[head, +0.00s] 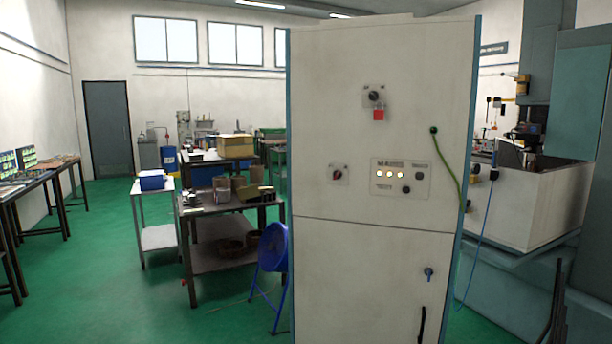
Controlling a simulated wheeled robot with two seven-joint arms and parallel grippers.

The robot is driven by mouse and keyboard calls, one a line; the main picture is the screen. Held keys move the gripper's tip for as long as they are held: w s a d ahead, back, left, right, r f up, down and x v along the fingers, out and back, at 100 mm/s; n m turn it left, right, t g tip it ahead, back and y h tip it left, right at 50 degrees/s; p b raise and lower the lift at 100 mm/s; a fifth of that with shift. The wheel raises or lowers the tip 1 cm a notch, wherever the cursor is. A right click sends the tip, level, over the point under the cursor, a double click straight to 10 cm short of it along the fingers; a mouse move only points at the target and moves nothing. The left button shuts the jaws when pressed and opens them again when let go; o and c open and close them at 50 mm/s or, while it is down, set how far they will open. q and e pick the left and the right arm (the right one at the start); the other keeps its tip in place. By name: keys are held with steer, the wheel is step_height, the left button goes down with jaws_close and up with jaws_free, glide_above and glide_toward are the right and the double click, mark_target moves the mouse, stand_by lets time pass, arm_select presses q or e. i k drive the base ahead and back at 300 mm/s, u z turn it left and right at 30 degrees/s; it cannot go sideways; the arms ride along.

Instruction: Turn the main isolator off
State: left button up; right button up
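A tall pale electrical cabinet (330,120) stands close in front of me. High on its front is a black rotary switch (374,96) on a grey plate, with a red tag or square (378,115) just below it. Lower left is a smaller plate with a red-marked rotary knob (337,175). No readable label shows which of the two is the main isolator. Their exact positions are too small to tell. Neither of my grippers is in view.
A control panel (401,179) with several lit buttons is on the cabinet front. A blue handle or key (429,273) is lower down. A machine (530,200) stands right; a blue stool (273,248) and workbench (232,205) stand left.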

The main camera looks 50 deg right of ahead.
mark_target(338, 174)
steer(key=u, duration=0.2)
steer(key=i, duration=2.05)
steer(key=z, duration=1.05)
steer(key=i, duration=1.15)
steer(key=z, duration=1.25)
